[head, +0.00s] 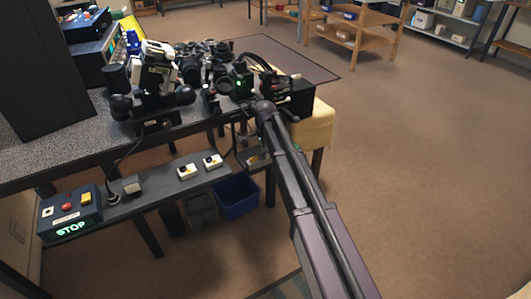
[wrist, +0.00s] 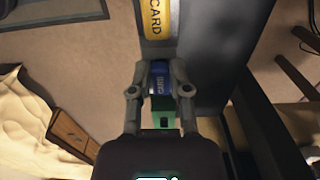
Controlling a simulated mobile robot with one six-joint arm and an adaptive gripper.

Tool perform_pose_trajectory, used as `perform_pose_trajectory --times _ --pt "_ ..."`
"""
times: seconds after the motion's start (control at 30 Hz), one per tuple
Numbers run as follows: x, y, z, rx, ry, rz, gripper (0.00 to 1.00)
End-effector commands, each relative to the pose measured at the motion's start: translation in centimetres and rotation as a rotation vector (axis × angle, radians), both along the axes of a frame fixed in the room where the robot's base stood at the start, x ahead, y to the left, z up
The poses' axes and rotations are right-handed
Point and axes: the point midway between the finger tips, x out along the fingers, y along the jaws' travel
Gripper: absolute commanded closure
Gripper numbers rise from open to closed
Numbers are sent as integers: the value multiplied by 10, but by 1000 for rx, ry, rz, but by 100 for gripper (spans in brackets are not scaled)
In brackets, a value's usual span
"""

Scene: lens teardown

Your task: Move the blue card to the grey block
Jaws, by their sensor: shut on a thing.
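My gripper (wrist: 160,70) is shut on the blue card (wrist: 161,86), which shows white lettering between the two fingers. A green part sits just below the card in the wrist view; I cannot tell what it belongs to. A grey block (wrist: 182,45) with a yellow CARD label lies just ahead of the fingertips. I cannot tell whether the card touches it. In the head view my arm reaches to the right end of the bench, and the card is too small or hidden to make out there.
The dark bench (head: 60,150) holds a white and black device (head: 157,66) and several dark lens parts. A control box (head: 70,215) reading STOP and white switches sit on the lower shelf. A blue bin (head: 237,196) stands below. Open floor lies to the right.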

Motion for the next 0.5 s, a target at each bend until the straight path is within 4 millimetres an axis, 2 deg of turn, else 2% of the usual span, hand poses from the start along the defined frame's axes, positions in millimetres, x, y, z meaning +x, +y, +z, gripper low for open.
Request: perform_pose_trajectory --times 0.03,0.07,0.17,0.2,0.5 --pt "0 0 0 0 0 0 100" --pt "0 0 0 0 0 0 70" --pt "0 0 0 0 0 0 40" --pt "0 0 0 0 0 0 36" --pt "0 0 0 0 0 0 36"
